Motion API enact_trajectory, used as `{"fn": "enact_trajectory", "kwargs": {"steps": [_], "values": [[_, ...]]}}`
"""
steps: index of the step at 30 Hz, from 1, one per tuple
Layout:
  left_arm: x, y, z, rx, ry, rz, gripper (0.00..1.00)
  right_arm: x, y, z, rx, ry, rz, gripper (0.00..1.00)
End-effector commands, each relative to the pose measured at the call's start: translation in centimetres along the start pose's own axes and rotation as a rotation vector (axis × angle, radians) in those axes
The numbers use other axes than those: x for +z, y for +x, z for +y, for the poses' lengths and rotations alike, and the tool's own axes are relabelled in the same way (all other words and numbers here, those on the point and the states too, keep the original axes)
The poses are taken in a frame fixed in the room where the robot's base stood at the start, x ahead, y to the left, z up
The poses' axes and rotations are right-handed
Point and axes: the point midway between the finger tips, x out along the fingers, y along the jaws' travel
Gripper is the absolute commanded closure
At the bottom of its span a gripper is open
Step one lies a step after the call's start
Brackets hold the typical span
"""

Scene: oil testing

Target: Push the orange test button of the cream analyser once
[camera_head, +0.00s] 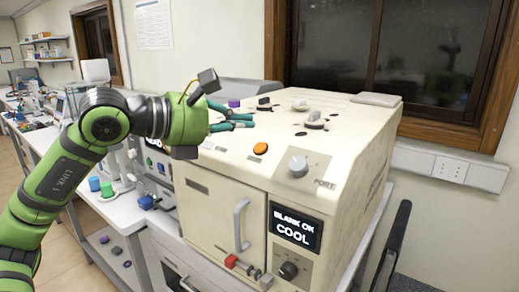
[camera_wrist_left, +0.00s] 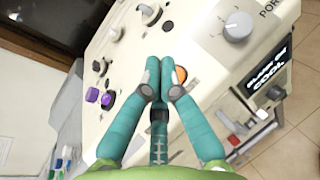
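The cream analyser (camera_head: 215,205) stands on the bench and has a sloped top with knobs and buttons. The orange test button (camera_head: 260,149) is on its top panel, left of a large grey knob (camera_head: 298,165). My left gripper (camera_head: 251,120) is over the top, a little behind the button in the head view. In the left wrist view my left gripper (camera_wrist_left: 160,62) has its teal fingers together with nothing between them. The orange button (camera_wrist_left: 181,75) shows just right of the fingertips, partly hidden by a finger. Whether anything touches it cannot be told. My right gripper is not in view.
The analyser's display (camera_head: 296,228) reads "BLANK OK COOL". Several black and white knobs, such as one (camera_head: 315,122), stand up from the top behind the gripper. A door handle (camera_head: 241,225) and a red-tipped lever (camera_head: 232,261) stick out in front. A window is behind.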

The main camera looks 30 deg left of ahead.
Motion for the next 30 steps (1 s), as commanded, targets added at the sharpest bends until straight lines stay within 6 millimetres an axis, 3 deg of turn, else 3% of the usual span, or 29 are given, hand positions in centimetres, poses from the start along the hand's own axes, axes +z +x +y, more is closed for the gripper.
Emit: {"fn": "enact_trajectory", "kwargs": {"steps": [6,12,30], "values": [[-2.3,2.1,-0.1,-0.001,-0.002,0.001,1.00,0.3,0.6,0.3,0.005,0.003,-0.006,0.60],[-3.2,3.1,0.0,0.000,0.000,0.000,1.00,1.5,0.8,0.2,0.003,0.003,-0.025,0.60],[-3.4,3.3,0.0,0.000,0.000,0.000,1.00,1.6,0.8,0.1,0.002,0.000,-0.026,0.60]]}}
